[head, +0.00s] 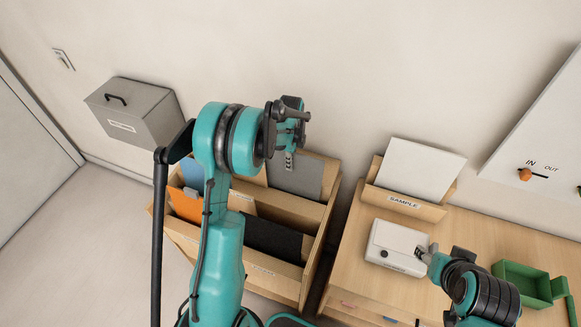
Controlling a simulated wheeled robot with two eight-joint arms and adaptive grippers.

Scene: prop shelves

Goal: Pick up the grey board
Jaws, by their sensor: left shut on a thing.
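The grey board (300,180) stands upright in the back right part of a wooden rack (326,215). My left gripper (289,158) is above the rack, pointing down, and is shut on the board's upper edge. The board's lower part is hidden behind the rack's divider. My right gripper (424,254) is at the right side of a small white box (395,243) on the table; its fingers are too small to tell open from shut.
The rack also holds a black board (268,238), an orange board (184,206) and a blue board (192,172). A wooden holder marked SAMPLE (405,205) bears a white board (418,168). A green tray (522,283) is at the table's right. A grey box (150,112) is at the wall.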

